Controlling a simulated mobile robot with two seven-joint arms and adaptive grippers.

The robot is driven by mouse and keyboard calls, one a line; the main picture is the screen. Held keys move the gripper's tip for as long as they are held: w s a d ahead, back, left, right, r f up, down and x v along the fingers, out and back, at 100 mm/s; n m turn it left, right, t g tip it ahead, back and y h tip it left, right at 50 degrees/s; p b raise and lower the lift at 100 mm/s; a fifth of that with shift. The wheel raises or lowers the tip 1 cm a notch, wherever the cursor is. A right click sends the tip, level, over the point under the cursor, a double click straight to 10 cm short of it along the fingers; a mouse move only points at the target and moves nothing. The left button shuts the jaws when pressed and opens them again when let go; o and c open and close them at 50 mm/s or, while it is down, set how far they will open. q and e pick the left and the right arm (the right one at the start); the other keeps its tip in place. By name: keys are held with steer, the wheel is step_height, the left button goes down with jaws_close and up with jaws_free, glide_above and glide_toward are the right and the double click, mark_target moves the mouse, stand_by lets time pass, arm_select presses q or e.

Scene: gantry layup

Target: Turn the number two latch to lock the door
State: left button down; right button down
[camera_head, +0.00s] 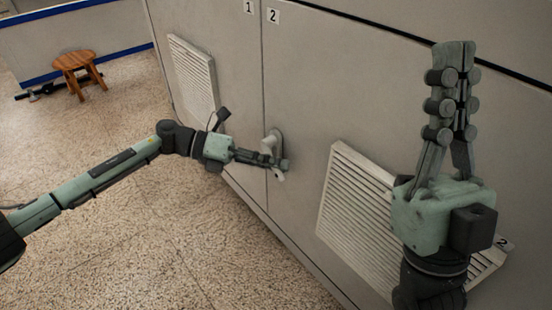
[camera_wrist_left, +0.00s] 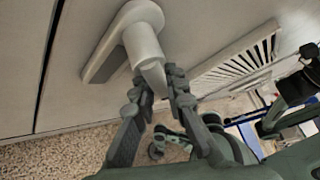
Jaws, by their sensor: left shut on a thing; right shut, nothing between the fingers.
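The number two latch (camera_head: 273,139) is a light grey handle on a backing plate. It sits on the grey door (camera_head: 310,85) marked 2, just right of the seam with the panel marked 1. My left gripper (camera_head: 281,165) is shut on the lower end of the latch handle. In the left wrist view the pale latch lever (camera_wrist_left: 143,42) stands out from its plate, and its tip runs between the fingers (camera_wrist_left: 163,84). The fingers hide part of the tip. My right gripper (camera_head: 454,55) is shut and empty, pointing up in front of the door at the right.
White louvred vents (camera_head: 192,75) (camera_head: 352,205) are set in both panels; my right gripper partly covers the right one. A wooden stool (camera_head: 77,65) stands at the far left by a low wall with blue trim.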

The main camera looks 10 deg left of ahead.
arm_select(q)
steer(key=shift+w+a+f+m+y, duration=0.2)
steer(key=shift+m+y, duration=0.1)
steer(key=shift+y, duration=0.2)
steer(key=c, duration=1.5)
jaws_free()
steer(key=shift+c, duration=0.2)
steer(key=shift+d, duration=0.1)
steer(key=v, duration=1.2)
steer(key=shift+s, duration=0.2)
steer(key=shift+c, duration=0.2)
